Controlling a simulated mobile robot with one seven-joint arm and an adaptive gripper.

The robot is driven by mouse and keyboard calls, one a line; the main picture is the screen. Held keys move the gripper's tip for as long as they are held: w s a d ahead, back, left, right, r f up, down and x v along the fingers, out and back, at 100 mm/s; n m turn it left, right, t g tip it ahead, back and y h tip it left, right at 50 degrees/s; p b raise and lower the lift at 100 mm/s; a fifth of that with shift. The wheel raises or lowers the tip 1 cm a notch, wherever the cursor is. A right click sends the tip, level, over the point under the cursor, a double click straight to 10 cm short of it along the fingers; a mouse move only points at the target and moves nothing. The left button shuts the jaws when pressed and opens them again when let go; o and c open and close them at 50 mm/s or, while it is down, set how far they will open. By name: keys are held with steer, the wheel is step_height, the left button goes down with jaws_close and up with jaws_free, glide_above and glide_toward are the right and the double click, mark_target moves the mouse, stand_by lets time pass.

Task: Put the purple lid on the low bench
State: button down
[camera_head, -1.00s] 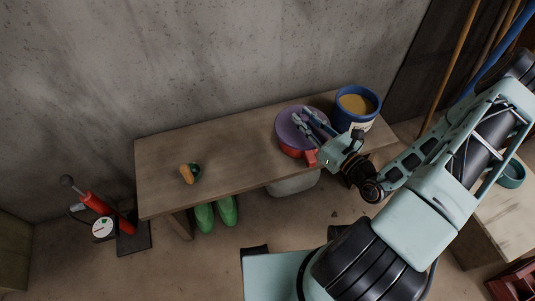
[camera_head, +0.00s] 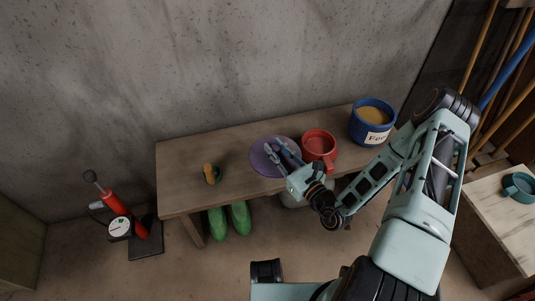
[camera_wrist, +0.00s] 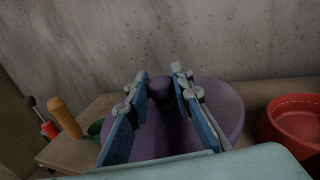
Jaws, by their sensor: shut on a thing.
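The purple lid (camera_head: 260,163) is a round disc with a knob, over the middle of the low bench (camera_head: 178,190). My gripper (camera_head: 274,149) is shut on the lid's knob; in the wrist view my gripper (camera_wrist: 162,84) has a finger on each side of it, with the purple lid (camera_wrist: 232,108) spreading out behind. The lid looks roughly level and lies left of the red pot (camera_head: 318,142). I cannot tell whether its underside touches the bench or hangs slightly above it. The fingers hide part of the lid.
The red pot, open on top, also shows in the wrist view (camera_wrist: 295,122). A blue bucket (camera_head: 366,131) stands at the bench's right end. A small orange-and-green object (camera_head: 211,174) sits left of the lid. Green boots (camera_head: 240,219) stand below. The bench's left end is clear.

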mark_target(258, 146)
steer(key=w+a+f, duration=0.1)
steer(key=w+a+f+b, duration=0.1)
steer(key=w+a, duration=0.1)
steer(key=shift+w+f, duration=0.2)
steer(key=shift+w, duration=0.1)
steer(key=w+a+f+b, duration=0.1)
steer(key=w+a+f, duration=0.1)
steer(key=f, duration=0.1)
steer(key=w+a+f+b, duration=0.1)
steer(key=w+f, duration=0.1)
steer(key=shift+w+f+b, duration=0.1)
steer(key=shift+f+b, duration=0.1)
steer(key=shift+b, duration=0.15)
steer(key=shift+w+a+f+b, duration=0.15)
steer(key=shift+f+b, duration=0.2)
steer(key=shift+f, duration=0.55)
steer(key=shift+w+a+f+b, duration=0.1)
steer(key=shift+f+b, duration=0.25)
steer(key=shift+f, duration=0.55)
steer(key=shift+f, duration=0.2)
steer(key=c, duration=1.7)
jaws_free()
